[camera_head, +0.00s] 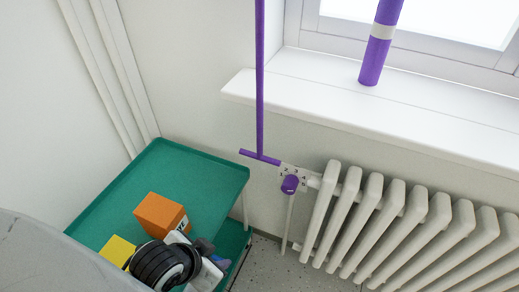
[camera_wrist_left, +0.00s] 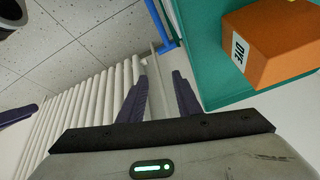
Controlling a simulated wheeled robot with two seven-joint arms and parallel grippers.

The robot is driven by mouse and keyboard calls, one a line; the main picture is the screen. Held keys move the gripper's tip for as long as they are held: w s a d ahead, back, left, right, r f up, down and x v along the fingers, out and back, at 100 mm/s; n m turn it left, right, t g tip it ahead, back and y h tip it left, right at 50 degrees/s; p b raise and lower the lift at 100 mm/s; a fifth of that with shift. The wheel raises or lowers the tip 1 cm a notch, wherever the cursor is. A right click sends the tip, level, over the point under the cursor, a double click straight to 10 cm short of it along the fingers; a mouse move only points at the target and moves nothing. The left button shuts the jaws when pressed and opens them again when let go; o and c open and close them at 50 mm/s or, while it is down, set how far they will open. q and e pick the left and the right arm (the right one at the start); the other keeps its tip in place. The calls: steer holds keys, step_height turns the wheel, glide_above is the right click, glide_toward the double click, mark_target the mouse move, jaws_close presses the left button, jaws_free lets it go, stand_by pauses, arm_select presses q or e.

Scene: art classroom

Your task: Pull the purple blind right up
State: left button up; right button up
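A thin purple rod (camera_head: 260,80) hangs in front of the wall, left of the window. It ends in a purple crossbar (camera_head: 260,157) near the radiator valve. The blind itself does not show. My left gripper (camera_head: 213,255) is above the green trolley, below and left of the crossbar and apart from it. Its two dark fingers are spread with nothing between them, as the left wrist view (camera_wrist_left: 160,97) also shows. The rod is not visible there.
The green trolley (camera_head: 190,160) carries an orange box (camera_head: 155,212), also in the wrist view (camera_wrist_left: 275,45), and a yellow box (camera_head: 117,250). A white radiator (camera_head: 400,225) with a purple valve knob (camera_head: 290,184) stands below the windowsill (camera_head: 310,95). A banded purple cylinder (camera_head: 374,60) rises from the sill.

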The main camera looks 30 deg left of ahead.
arm_select(q)
steer(key=w+a+r+m+t+y, duration=0.2)
steer(key=w+a+r+m+t, duration=0.25)
steer(key=w+a, duration=0.45)
steer(key=m+t+h, duration=0.5)
steer(key=m+h, duration=0.2)
steer(key=m, duration=0.6)
glide_toward(246, 154)
steer(key=x, duration=0.4)
steer(key=shift+w+a+f, duration=0.15)
steer(key=shift+w+f, duration=0.1)
steer(key=shift+w+d+m, duration=0.25)
steer(key=shift+w+m, duration=0.05)
steer(key=shift+m, duration=0.15)
steer(key=x, duration=0.9)
steer(key=shift+w+d, duration=0.2)
steer(key=shift+w, duration=0.05)
jaws_close()
